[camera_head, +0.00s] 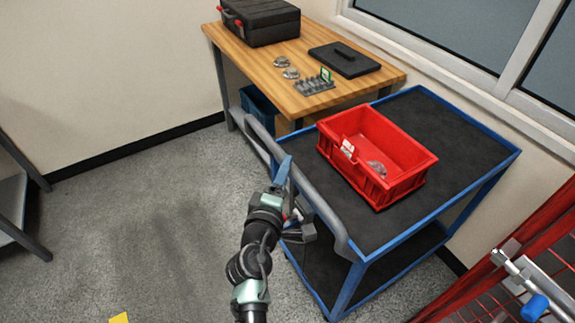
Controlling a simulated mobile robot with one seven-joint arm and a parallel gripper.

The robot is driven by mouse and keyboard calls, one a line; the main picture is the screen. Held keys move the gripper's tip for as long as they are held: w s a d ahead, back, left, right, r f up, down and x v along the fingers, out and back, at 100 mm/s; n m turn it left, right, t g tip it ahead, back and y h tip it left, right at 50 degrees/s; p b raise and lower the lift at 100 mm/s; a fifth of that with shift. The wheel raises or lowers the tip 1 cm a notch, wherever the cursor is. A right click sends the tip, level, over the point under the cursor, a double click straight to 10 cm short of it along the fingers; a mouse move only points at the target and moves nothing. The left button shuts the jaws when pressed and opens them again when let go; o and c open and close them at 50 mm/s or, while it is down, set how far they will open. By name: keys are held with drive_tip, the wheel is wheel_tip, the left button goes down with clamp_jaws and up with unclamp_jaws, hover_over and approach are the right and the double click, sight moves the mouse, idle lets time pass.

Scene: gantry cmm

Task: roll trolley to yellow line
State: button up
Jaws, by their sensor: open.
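The trolley (459,150) has a blue frame, a dark top mat and a lower shelf, and stands at the right near the wall. Its grey push handle (322,212) runs along its left side. My gripper (287,183) is open at the handle's left side, near its middle. I cannot tell whether its fingers are around the handle or only beside it. A bit of yellow (120,318) on the floor shows at the bottom edge, probably part of the yellow line; the rest is out of view.
A red bin (408,186) with a few parts sits on the trolley. A wooden workbench (284,68) with a black case (260,22) stands behind. A red mesh fence (500,275) is close at the lower right. The floor (130,220) to the left is clear.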

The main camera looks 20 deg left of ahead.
drive_tip(key=shift+w+a+f, duration=0.15)
drive_tip(key=shift+w, duration=0.75)
drive_tip(key=shift+w+a+f, duration=0.1)
drive_tip(key=shift+w, duration=0.8)
clamp_jaws()
